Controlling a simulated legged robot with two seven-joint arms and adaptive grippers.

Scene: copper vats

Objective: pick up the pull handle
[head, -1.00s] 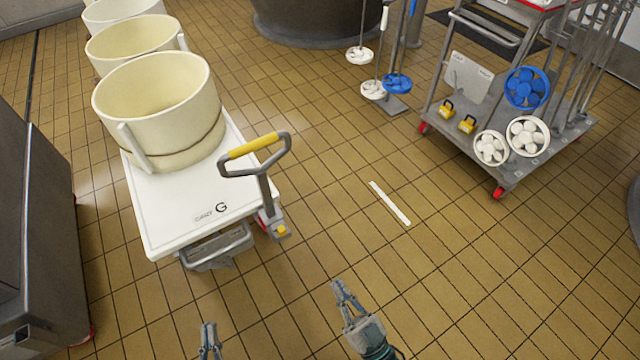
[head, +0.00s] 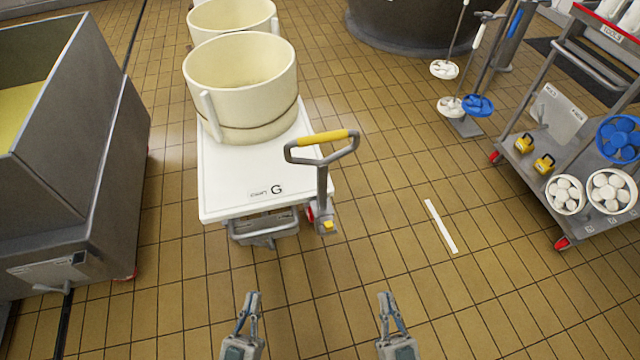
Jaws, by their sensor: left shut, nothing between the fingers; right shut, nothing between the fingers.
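The pull handle (head: 322,137) is a grey loop with a yellow grip bar on an upright grey post. It stands at the near right corner of the white cart G (head: 228,196). My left gripper (head: 253,295) is shut and empty, below and to the left of the handle in the picture. My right gripper (head: 384,295) is shut and empty, below and to the right of it. Both grippers are apart from the handle and the cart.
Cream tubs (head: 240,85) stand on and behind the cart. A large steel bin (head: 70,170) is at the left. A tool trolley (head: 575,215) with brushes is at the right. A white strip (head: 441,227) lies on the tiled floor. The floor in front of the cart is clear.

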